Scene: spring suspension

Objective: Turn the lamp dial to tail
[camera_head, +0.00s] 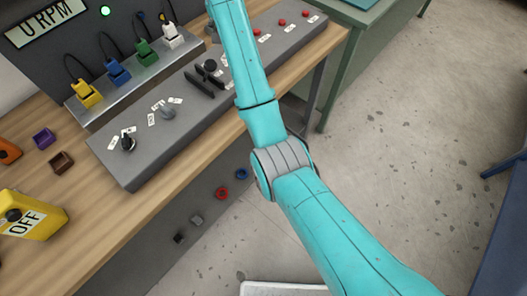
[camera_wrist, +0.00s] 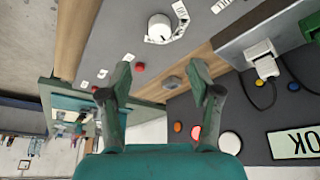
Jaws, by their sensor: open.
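My gripper (camera_wrist: 161,82) is open and empty in the wrist view, with its two fingers apart. A pale round dial (camera_wrist: 160,27) with several white labels around it lies beyond the fingertips, near the top of that view. In the head view, two knobs with labels sit on the grey panel: a dark knob (camera_head: 128,143) and a grey knob (camera_head: 168,112). The label words are too small to read, so I cannot tell which is the lamp dial.
The grey panel (camera_head: 135,175) lies on a wooden bench (camera_head: 90,240). Coloured plugs, such as the yellow plug (camera_head: 86,94), stand behind it. Several red buttons, including one red button (camera_wrist: 138,67), and black handles (camera_head: 200,84) are on the panel. Open floor (camera_head: 400,150) lies to the right.

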